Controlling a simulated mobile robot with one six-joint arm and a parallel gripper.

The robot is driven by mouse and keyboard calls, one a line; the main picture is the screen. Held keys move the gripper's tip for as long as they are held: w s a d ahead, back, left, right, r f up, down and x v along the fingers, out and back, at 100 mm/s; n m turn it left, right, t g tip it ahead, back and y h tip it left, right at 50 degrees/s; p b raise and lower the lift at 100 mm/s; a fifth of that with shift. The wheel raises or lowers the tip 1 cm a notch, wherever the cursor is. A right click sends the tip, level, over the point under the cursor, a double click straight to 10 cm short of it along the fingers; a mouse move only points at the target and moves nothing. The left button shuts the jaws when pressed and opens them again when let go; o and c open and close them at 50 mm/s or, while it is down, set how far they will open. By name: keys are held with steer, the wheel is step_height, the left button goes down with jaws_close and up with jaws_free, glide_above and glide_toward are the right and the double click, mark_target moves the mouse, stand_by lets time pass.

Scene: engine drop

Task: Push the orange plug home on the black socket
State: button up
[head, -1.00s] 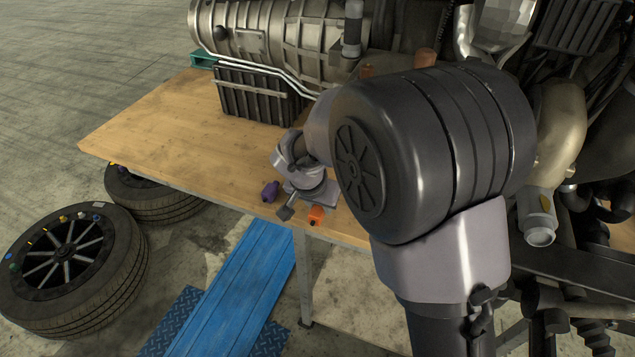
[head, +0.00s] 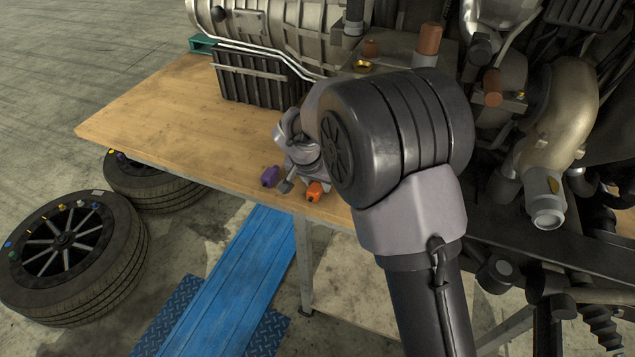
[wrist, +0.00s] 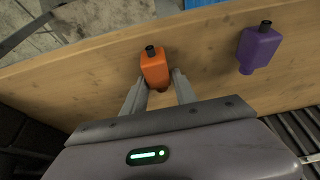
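The orange plug (head: 314,191) is on the wooden table (head: 165,135) near its front edge. In the wrist view the orange plug (wrist: 154,68) has a small black end pointing away from me. My gripper (wrist: 160,76) has one finger on each side of the plug's near end. The fingers are apart, and a gap shows beside the right finger. In the head view my arm hides most of the gripper. I cannot make out which part is the black socket.
A purple plug (head: 270,176) stands on the table left of the orange one; it shows at right in the wrist view (wrist: 259,48). The engine (head: 548,130) and gearbox (head: 270,30) fill the back and right. The table's left side is clear. Tyres (head: 75,255) lie on the floor.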

steer(key=shift+o, duration=0.9)
steer(key=shift+r+p, duration=0.1)
steer(key=shift+p, duration=0.2)
